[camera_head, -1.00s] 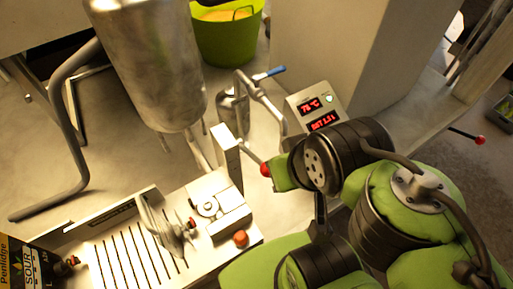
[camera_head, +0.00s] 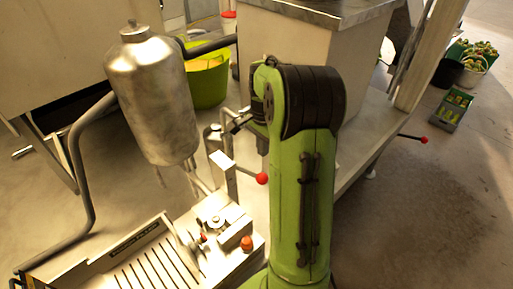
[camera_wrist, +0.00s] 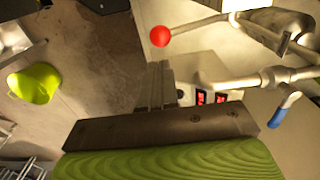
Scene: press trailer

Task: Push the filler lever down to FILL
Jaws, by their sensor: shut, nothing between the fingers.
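The filler lever is a thin rod with a red ball knob (camera_head: 262,178), joined to the upright metal post (camera_head: 226,165) of the filler. Its red knob also shows in the wrist view (camera_wrist: 159,36), with the rod running right to a pale metal block. My gripper (camera_wrist: 160,67) is shut and empty. In the wrist view its fingertips point toward the knob, with a visible gap between them. In the head view my green arm covers most of the gripper. No FILL mark is readable, and I cannot tell the lever's exact angle.
A steel tank (camera_head: 155,95) stands left of the filler, above a slotted tray (camera_head: 150,262). A display with red digits (camera_wrist: 205,97) and a blue-handled tap (camera_wrist: 284,110) lie close by. Another red-knobbed lever (camera_head: 424,140) sticks out at the right. Open floor lies right.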

